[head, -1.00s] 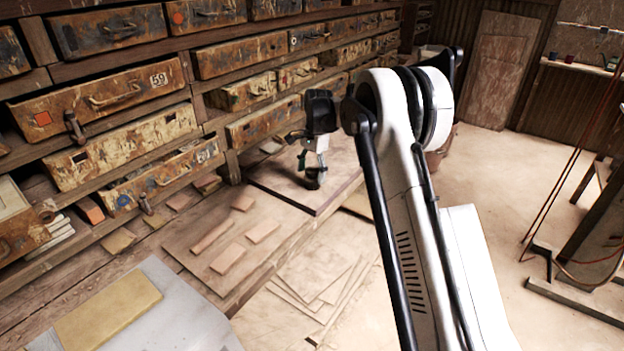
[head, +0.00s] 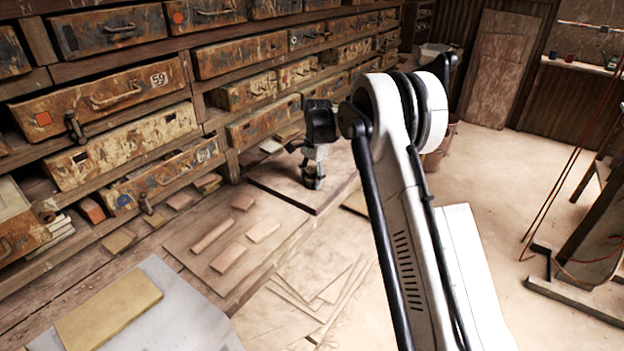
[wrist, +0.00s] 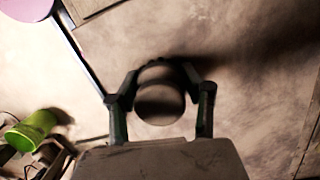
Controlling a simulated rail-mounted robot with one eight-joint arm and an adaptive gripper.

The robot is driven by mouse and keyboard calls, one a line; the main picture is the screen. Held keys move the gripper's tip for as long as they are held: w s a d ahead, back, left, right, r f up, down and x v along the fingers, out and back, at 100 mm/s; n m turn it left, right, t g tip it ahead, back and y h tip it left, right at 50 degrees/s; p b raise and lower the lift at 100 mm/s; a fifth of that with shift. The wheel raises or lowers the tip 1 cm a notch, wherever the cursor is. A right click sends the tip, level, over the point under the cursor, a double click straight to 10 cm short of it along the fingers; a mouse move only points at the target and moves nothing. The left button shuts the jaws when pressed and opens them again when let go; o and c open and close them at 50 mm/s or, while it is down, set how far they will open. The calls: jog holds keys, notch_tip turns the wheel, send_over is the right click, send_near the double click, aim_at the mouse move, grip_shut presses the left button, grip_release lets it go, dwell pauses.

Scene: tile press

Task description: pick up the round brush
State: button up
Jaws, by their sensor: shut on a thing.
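The round brush (wrist: 160,95) shows in the wrist view as a blurred, dark round shape between the two fingers. My gripper (wrist: 160,100) is shut on it, with one finger on each side. In the head view my gripper (head: 313,172) points down over the dark board on the low bench, and the brush (head: 313,184) is a small dark shape at its tip. I cannot tell whether the brush touches the board. The fingers hide part of it.
The dark board (head: 270,195) lies below the gripper, against the shelves of rusty drawers (head: 262,130). Several tiles (head: 212,235) lie on a nearer board. In the wrist view a green container (wrist: 30,131) and a pink round thing (wrist: 25,8) are at the left.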

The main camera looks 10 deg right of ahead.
aim_at(308, 171)
jog(key=shift+r, duration=0.5)
jog(key=r, duration=0.2)
jog(key=a+r, duration=0.1)
jog(key=shift+s+a+r+b, duration=0.1)
jog(key=shift+s+r+b, duration=0.05)
jog(key=shift+r+b, duration=0.2)
jog(key=s+a+r, duration=0.3)
jog(key=a+r, duration=0.3)
jog(key=a, duration=0.4)
jog(key=shift+r+b, duration=0.15)
jog(key=shift+b, duration=0.15)
